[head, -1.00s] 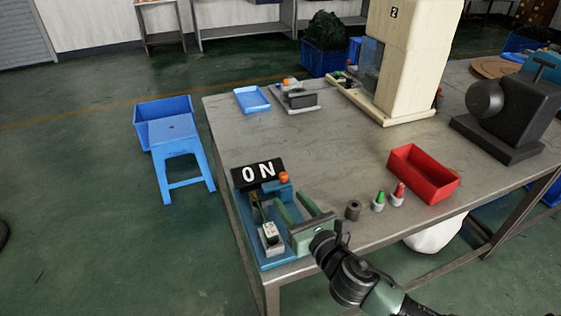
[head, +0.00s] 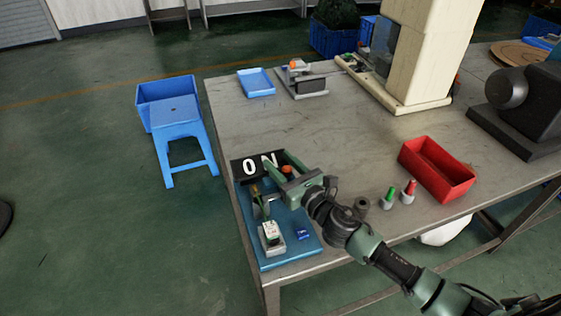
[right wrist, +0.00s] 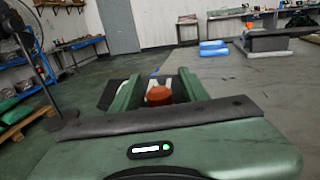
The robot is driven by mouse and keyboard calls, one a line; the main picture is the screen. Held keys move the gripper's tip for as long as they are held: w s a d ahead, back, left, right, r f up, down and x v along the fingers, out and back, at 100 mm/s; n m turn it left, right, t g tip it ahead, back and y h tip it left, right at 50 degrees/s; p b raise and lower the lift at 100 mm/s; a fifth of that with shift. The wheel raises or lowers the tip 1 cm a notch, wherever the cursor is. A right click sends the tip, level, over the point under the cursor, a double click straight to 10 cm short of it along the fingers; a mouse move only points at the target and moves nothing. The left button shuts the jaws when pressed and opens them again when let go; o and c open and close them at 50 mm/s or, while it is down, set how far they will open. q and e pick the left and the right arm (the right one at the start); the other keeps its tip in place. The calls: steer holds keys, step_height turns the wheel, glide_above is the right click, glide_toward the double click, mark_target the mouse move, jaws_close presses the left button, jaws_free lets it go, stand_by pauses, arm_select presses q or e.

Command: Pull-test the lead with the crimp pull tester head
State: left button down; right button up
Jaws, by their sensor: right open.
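The crimp pull tester has a blue base plate (head: 248,228) at the table's near left corner. Its black display (head: 237,172) shows white characters reading "0 N", partly covered by my gripper. A light grey block (head: 271,246) stands at the near end of the base. An orange-red knob (head: 287,170) is at the far end; it also shows in the right wrist view (right wrist: 159,95). My right gripper (head: 275,158) is open, its fingers on either side of the knob, with contact unclear. I cannot make out a lead. My left gripper is out of view.
A small blue piece (head: 303,234) lies on the base plate. A dark cylinder (head: 362,204), a green-topped piece (head: 388,198) and a red-topped piece (head: 408,192) stand right of my arm. A red tray (head: 437,170) is farther right. The table's middle is clear.

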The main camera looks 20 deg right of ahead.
steer(key=shift+w, duration=0.1)
jaws_close()
stand_by(1.4)
